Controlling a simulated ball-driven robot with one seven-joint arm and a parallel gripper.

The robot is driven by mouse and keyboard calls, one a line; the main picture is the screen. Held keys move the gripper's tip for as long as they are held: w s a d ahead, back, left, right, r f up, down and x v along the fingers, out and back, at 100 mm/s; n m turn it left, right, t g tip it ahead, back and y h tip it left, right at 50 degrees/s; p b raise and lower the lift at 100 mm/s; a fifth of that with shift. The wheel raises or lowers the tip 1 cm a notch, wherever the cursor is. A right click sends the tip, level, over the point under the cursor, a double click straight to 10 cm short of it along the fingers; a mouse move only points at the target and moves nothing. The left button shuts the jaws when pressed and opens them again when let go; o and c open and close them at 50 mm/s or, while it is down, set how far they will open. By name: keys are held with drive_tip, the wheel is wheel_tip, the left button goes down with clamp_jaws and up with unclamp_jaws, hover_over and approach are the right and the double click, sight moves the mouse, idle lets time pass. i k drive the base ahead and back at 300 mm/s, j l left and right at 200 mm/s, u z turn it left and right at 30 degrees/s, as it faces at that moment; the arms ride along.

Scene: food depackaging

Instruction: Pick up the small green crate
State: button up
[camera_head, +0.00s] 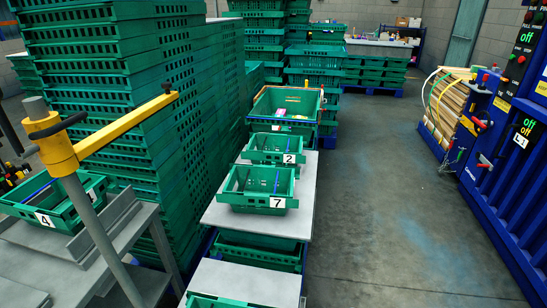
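Several small green crates are in view. One with a white "7" label (240,198) stands upright on a light grey tabletop in the middle. One with a "2" label (262,157) stands just behind it. A third, with a label that looks like "4" or "A" (68,219), sits on a grey bench at the left, partly behind a grey pole. Part of another green crate (215,302) shows at the bottom edge, mostly cut off. I cannot tell which one the task means. My gripper does not show in this view.
Tall stacks of green crates (100,85) fill the left. A grey pole with a yellow bar (125,125) rises at the front left. A larger green crate (287,122) with items stands behind crate "2". A blue machine (500,190) stands right. The floor (390,210) between is clear.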

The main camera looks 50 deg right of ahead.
sight(272, 156)
drive_tip(key=l+z, duration=0.1)
drive_tip(key=l, duration=0.3)
drive_tip(key=i+l+z, duration=0.1)
drive_tip(key=l, duration=0.25)
drive_tip(key=i+l+z, duration=0.1)
drive_tip(key=l, duration=0.25)
drive_tip(key=i+l+z, duration=0.1)
drive_tip(key=l, duration=0.3)
drive_tip(key=i+l+z, duration=0.1)
drive_tip(key=l, duration=0.25)
drive_tip(key=i, duration=0.05)
